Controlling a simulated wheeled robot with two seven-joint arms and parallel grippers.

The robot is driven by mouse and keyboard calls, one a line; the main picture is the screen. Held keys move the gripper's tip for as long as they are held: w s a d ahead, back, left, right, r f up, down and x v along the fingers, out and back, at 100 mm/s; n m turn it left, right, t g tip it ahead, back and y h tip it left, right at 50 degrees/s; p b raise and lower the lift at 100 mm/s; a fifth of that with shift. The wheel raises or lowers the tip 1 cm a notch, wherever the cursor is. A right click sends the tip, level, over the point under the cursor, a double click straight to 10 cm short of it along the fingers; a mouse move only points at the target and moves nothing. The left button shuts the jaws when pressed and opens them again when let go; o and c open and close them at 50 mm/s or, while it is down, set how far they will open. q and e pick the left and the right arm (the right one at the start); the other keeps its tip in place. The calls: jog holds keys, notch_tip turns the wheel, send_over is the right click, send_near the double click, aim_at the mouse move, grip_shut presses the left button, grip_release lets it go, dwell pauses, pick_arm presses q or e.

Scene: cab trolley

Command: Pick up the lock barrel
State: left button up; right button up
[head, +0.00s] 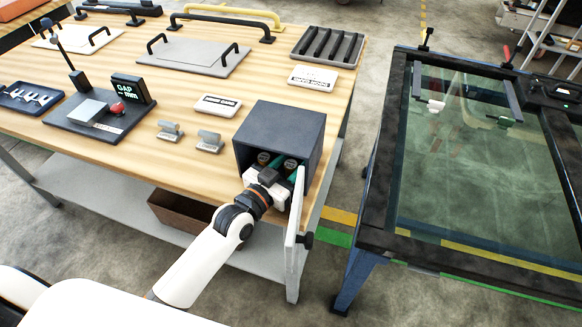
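A dark open-fronted box (283,123) stands at the table's front right corner. Inside it are two small round-ended pieces with brownish faces and teal around them, a left one (263,158) and a right one (290,164); they look like lock barrels, but are too small to be sure. My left gripper (269,172) is at the box's mouth, right in front of these pieces. Its wrist and palm hide its fingertips and the lower part of the opening. I cannot tell whether it is open or touches either piece. My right gripper is out of view.
The box's white door (296,208) stands open close to the right of my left gripper. Two small metal blocks (209,140) and a gap gauge (100,112) lie left of the box. A glass panel on a dark frame (480,160) stands across the aisle.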

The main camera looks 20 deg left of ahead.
pick_arm(q)
jog(key=c, duration=0.8)
